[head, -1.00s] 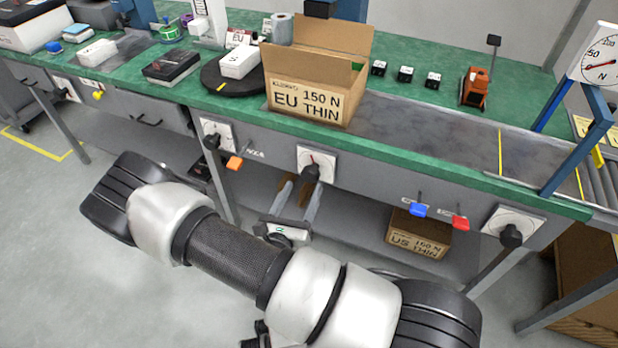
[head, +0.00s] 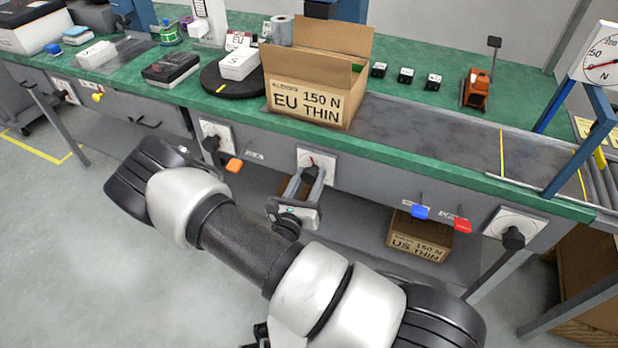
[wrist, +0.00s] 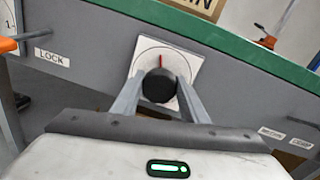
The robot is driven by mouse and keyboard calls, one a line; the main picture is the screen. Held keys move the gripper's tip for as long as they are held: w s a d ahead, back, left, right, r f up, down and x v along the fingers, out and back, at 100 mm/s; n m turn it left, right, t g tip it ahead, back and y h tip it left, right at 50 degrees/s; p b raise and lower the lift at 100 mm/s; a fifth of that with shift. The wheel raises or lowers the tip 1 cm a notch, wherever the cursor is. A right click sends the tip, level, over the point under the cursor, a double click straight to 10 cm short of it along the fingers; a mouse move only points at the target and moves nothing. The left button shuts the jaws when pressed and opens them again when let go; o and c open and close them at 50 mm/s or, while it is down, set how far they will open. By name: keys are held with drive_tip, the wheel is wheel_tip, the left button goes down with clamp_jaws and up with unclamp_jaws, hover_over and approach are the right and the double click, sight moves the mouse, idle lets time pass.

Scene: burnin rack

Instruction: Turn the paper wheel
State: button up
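A white dial plate (head: 318,160) with a round black knob (head: 309,174) is on the grey bench front below the open carton. In the wrist view the plate (wrist: 186,62) has a red mark at its top, above the knob (wrist: 158,87). No label I can read names it as the paper wheel. My gripper (head: 301,188) is at this knob. In the wrist view its two fingers (wrist: 158,77) stand apart, one on each side of the knob. They look open around it; contact cannot be made out. The knob hides the dial's lower middle.
Other dials sit to the left (head: 216,134) and right (head: 515,224). An orange lever (head: 234,165), a blue lever (head: 419,211) and a red lever (head: 462,225) stick out from the front. A carton (head: 420,238) stands on the lower shelf. The floor in front is open.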

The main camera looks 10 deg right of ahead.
drive_tip(key=m, duration=0.4)
drive_tip(key=shift+a+m+p, duration=0.1)
drive_tip(key=shift+m+p, duration=0.2)
drive_tip(key=shift+p, duration=0.05)
drive_tip(key=o, duration=1)
drive_tip(key=shift+h, duration=0.3)
drive_tip(key=shift+s, duration=0.1)
drive_tip(key=p+v, duration=0.2)
drive_tip(key=v, duration=1.5)
drive_tip(key=shift+s, duration=0.2)
